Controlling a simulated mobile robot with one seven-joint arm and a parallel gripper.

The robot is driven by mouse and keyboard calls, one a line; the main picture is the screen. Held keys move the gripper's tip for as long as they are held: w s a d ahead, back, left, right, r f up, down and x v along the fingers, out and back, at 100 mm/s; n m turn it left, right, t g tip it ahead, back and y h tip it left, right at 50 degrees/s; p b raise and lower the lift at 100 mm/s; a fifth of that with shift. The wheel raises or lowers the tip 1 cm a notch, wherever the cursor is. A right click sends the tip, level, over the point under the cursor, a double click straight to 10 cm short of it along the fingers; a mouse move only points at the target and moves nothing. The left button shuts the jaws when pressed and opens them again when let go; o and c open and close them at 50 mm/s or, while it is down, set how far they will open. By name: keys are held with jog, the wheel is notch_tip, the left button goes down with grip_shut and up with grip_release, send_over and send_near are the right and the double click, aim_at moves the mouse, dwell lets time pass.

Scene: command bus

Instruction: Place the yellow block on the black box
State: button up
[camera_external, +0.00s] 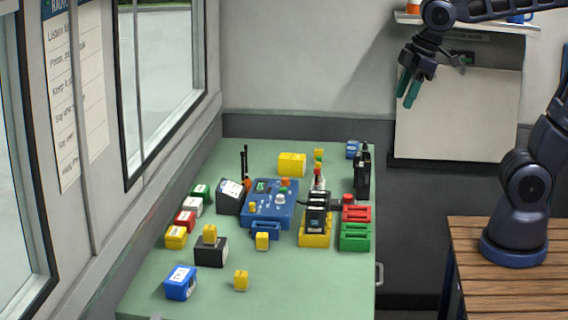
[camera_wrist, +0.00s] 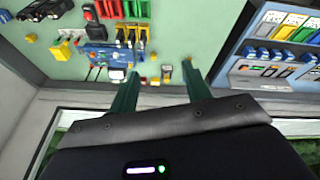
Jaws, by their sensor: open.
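A small yellow block (camera_external: 210,234) rests on top of a black box (camera_external: 211,252) at the near left of the green table. Two similar yellow blocks stand on the table: one to the right of that box (camera_external: 262,241), one nearer the front (camera_external: 241,280). Another black box (camera_external: 231,197), with a white label on top, stands farther back beside the blue panel. My gripper (camera_external: 408,88) is open and empty, high up beyond the table's right side. Its two green fingers also show apart in the wrist view (camera_wrist: 160,72), where the small blocks are hard to tell apart.
A blue panel with knobs (camera_external: 268,204), black radios (camera_external: 317,212), and red (camera_external: 356,214) and green (camera_external: 355,237) trays crowd the table's middle and right. A blue box (camera_external: 181,283) sits front left. The front right is clear. A wall shelf (camera_external: 480,26) is near my arm.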

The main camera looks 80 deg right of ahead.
jog(key=s+f+m, duration=0.3)
jog(key=s, duration=0.6)
jog(key=shift+s+d+t, duration=0.15)
jog(key=shift+d+t, duration=0.1)
jog(key=shift+t, duration=0.15)
